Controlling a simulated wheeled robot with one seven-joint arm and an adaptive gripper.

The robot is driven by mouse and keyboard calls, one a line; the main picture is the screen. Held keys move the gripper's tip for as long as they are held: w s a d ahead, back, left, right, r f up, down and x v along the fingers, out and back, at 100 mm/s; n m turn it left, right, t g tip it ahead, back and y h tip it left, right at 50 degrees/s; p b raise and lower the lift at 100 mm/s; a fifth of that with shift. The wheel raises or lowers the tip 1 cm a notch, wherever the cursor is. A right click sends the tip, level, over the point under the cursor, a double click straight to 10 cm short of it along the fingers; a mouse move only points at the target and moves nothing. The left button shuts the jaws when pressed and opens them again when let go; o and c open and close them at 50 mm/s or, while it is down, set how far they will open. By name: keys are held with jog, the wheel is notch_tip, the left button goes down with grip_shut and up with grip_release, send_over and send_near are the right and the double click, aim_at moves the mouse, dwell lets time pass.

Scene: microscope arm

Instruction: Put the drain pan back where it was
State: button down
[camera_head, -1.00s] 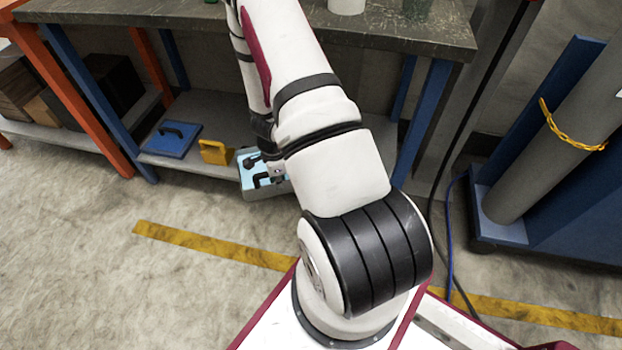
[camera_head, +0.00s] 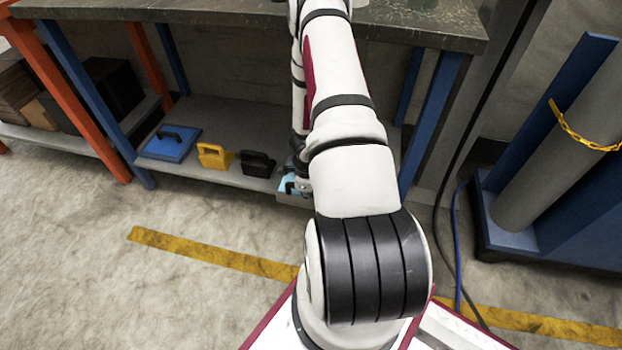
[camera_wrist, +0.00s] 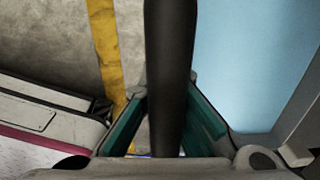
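The drain pan (camera_head: 293,194) is a grey-walled tray with a light blue inside. It shows in the head view at the front edge of the lower shelf, largely hidden behind my arm. In the wrist view its light blue floor (camera_wrist: 255,60) fills the right side. A black handle bar (camera_wrist: 170,70) runs between the teal fingers of my gripper (camera_wrist: 168,115), which is closed around it. In the head view my gripper (camera_head: 297,181) is mostly hidden at the pan. I cannot tell whether the pan touches the shelf.
Blue table legs (camera_head: 437,115) flank the shelf. A grey cylinder (camera_head: 545,165) stands at right. The floor in front is clear.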

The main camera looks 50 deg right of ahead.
jog(key=w+d, duration=0.1)
jog(key=d, duration=0.2)
jog(key=w+d, duration=0.2)
jog(key=d, duration=0.1)
jog(key=w+d+f+b, duration=0.1)
jog(key=w+d, duration=0.1)
jog(key=d, duration=0.1)
jog(key=shift+w+d, duration=0.1)
jog(key=shift+w, duration=0.1)
jog(key=shift+f+b, duration=1.05)
jog(key=shift+f, duration=0.75)
jog(key=shift+r, duration=0.1)
jog(key=c, duration=2.2)
grip_release()
jog(key=shift+f, duration=0.2)
jog(key=o, duration=0.4)
jog(key=shift+r, duration=0.1)
